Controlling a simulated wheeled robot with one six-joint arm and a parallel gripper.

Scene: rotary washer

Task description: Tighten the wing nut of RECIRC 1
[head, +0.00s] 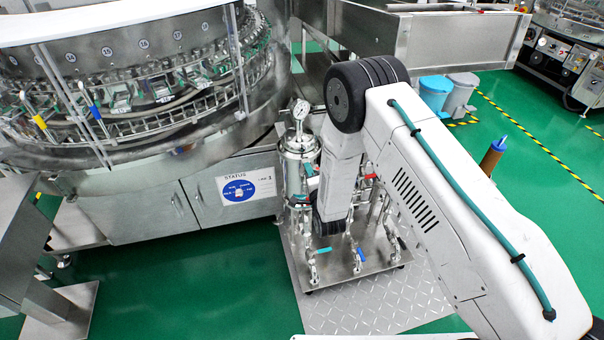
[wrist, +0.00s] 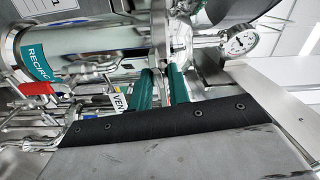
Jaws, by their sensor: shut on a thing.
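The RECIRC housing (wrist: 95,50) is a shiny steel cylinder with a teal label (wrist: 38,62) reading "RECIRC"; its number is not readable. It lies sideways in the wrist view and stands upright in the head view (head: 294,172). A steel clamp band (wrist: 177,42) circles its end near the gauge. My gripper (wrist: 163,83) has teal fingers shut on a small metal piece by the clamp, apparently the wing nut, mostly hidden between them. In the head view my arm hides the fingers.
A round pressure gauge (wrist: 240,42) sits close beyond the fingers and tops the housing in the head view. A "VEN…" tag (wrist: 121,101) hangs beside them. A red-handled valve (wrist: 35,88) and piping are close by. The rotary washer (head: 130,90) stands left; green floor is open right.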

